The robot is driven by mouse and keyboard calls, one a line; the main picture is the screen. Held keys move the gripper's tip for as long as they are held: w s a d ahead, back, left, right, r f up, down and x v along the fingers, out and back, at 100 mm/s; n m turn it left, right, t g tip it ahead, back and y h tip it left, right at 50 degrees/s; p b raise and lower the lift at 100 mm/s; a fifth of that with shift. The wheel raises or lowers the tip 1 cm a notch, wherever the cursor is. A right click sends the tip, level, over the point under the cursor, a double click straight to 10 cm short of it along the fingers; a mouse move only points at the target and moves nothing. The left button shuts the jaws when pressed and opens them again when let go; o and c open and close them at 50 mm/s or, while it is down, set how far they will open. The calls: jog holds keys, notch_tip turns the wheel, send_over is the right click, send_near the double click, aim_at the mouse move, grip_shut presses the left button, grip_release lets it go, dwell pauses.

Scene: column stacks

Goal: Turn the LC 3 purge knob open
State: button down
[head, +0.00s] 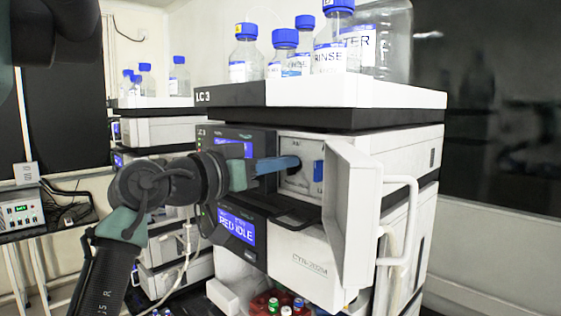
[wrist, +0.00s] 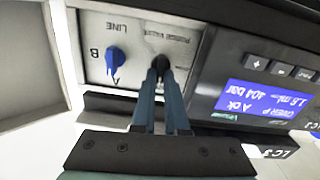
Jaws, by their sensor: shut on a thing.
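The LC 3 stack (head: 203,97) carries its label on the dark band under the bottle tray. The dark round purge knob (wrist: 158,63) is on the pale valve panel (wrist: 140,30), under text that appears to read "PURGE VALVE" upside down. My gripper (wrist: 160,68) is shut on the purge knob, its two blue-grey fingers close together and hiding part of it. In the head view my gripper (head: 296,162) reaches in from the left to the panel, and the knob is mostly hidden. The knob's angle cannot be told.
A blue selector knob (wrist: 115,62) marked LINE, A and B sits beside the purge knob. The open white door (head: 348,215) stands right of the panel. A lit display (wrist: 262,100) flanks the panel. Bottles with blue caps (head: 285,50) stand on top.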

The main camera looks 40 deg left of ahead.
jog(key=shift+a+f+n+p, duration=0.1)
jog(key=shift+n+p, duration=1.05)
jog(key=shift+n, duration=1.35)
jog(key=shift+a+f+n+p, duration=0.15)
jog(key=shift+n+p, duration=0.95)
jog(key=shift+n, duration=1.4)
jog(key=shift+a+f+n+p, duration=0.1)
jog(key=shift+n+p, duration=1.05)
jog(key=shift+n, duration=1.35)
jog(key=c, duration=0.9)
grip_release()
jog(key=shift+c, duration=0.2)
